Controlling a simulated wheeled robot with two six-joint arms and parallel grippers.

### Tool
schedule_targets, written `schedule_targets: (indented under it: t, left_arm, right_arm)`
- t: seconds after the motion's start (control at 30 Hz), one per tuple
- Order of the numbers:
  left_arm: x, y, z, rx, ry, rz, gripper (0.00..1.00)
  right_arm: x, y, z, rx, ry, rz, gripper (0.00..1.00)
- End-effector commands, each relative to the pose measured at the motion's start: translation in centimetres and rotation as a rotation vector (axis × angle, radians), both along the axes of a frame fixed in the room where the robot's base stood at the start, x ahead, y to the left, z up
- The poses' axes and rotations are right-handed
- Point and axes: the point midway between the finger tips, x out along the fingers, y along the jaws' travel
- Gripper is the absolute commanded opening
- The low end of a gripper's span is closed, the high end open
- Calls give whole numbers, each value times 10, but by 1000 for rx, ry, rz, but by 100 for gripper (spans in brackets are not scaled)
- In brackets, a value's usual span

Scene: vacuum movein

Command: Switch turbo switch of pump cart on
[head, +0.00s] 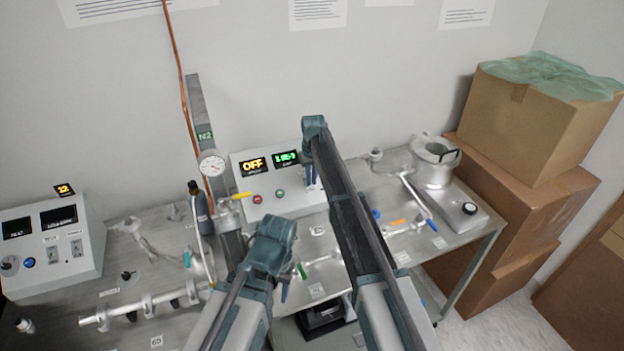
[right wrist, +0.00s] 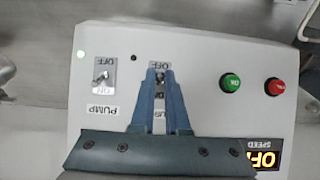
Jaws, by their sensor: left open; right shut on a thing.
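The white control box (head: 295,205) stands at the back of the metal cart (head: 478,238) by the wall, with an orange "OFF" display (head: 254,165) and a green display (head: 287,158). In the right wrist view it appears upside down. My right gripper (right wrist: 163,74) is shut on a small toggle switch (right wrist: 161,82) marked ON and OFF; its name label is partly hidden by the fingers. A second toggle, labelled PUMP (right wrist: 101,78), is beside it. My left gripper (head: 284,290) is open and empty over the cart area, away from the box.
A green button (right wrist: 230,82) and a red button (right wrist: 275,88) sit beside the gripped switch. A gauge (head: 212,164) and pipes stand left of the box. Another control box (head: 50,245) is at far left. Cardboard boxes (head: 530,195) stack at right.

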Motion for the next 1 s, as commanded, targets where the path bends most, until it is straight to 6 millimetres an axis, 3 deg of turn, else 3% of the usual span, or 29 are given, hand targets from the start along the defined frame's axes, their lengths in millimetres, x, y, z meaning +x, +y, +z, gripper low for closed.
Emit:
schedule_targets:
  t: [0.4,1.0]
  left_arm:
    - [0,0,0,0,0,0,48]
    - [0,0,0,0,0,0,48]
  right_arm:
    - [12,4,3,-75,232,0,0]
    - [12,4,5,-94,293,0,0]
